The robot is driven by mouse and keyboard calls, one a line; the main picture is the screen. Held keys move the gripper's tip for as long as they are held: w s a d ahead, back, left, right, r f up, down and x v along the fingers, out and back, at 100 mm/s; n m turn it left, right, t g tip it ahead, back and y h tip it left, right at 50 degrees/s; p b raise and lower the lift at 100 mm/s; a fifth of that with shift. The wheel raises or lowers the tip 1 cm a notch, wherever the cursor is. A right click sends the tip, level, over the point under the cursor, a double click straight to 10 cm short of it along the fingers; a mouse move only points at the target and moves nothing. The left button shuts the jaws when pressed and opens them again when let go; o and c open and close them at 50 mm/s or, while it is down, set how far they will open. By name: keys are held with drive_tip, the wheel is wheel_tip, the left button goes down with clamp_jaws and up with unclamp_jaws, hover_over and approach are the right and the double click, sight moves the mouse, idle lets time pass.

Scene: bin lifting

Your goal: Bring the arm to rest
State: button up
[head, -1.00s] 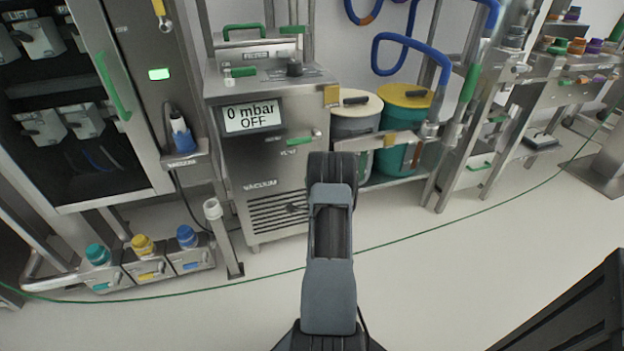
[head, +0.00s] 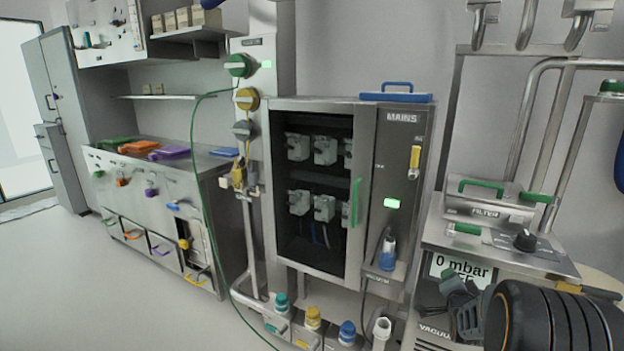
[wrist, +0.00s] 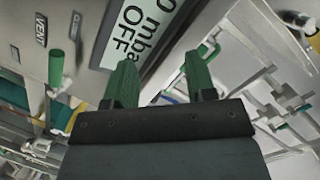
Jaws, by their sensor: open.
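My gripper (wrist: 160,68) shows in the wrist view with two green fingers spread apart and nothing between them. Beyond the fingers is the vacuum unit's display (wrist: 138,30), reading "0 mbar OFF". I cannot tell the distance between the fingertips and the panel. In the head view my dark arm is at the lower right corner, in front of the vacuum unit (head: 500,252), and covers part of its display (head: 462,266).
A MAINS cabinet (head: 392,170) with a glass door stands left of the vacuum unit. A thin green hose (head: 205,205) hangs from a green valve (head: 238,65) down to the floor. A steel counter (head: 185,180) stands at left. The floor (head: 70,290) at lower left is clear.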

drive_tip(key=s+a+r+n+g+y+p, duration=0.2)
drive_tip(key=s+a+r+n+p, duration=0.15)
drive_tip(key=a+r, duration=0.25)
drive_tip(key=s+a+r+n+g+y+p, duration=0.1)
drive_tip(key=s+a+r+n+g+p, duration=0.2)
drive_tip(key=a+r+p, duration=0.3)
drive_tip(key=s+a+r+n+g+y+p, duration=0.1)
drive_tip(key=s+a+r+n+g+p, duration=0.2)
drive_tip(key=s+a, duration=0.3)
drive_tip(key=s+a+r+n+g+y+p, duration=0.1)
drive_tip(key=s+a+r+n+g+p, duration=0.1)
drive_tip(key=s, duration=0.9)
drive_tip(key=a+r+n+p, duration=0.1)
drive_tip(key=a+r+n, duration=0.1)
drive_tip(key=a+r, duration=0.1)
drive_tip(key=shift+a+r+n+g+y+p, duration=0.35)
drive_tip(key=shift+a+r+g+y+p, duration=0.05)
drive_tip(key=shift+r, duration=0.1)
drive_tip(key=shift+f, duration=0.1)
drive_tip(key=shift+c, duration=0.8)
drive_tip(key=shift+d, duration=0.1)
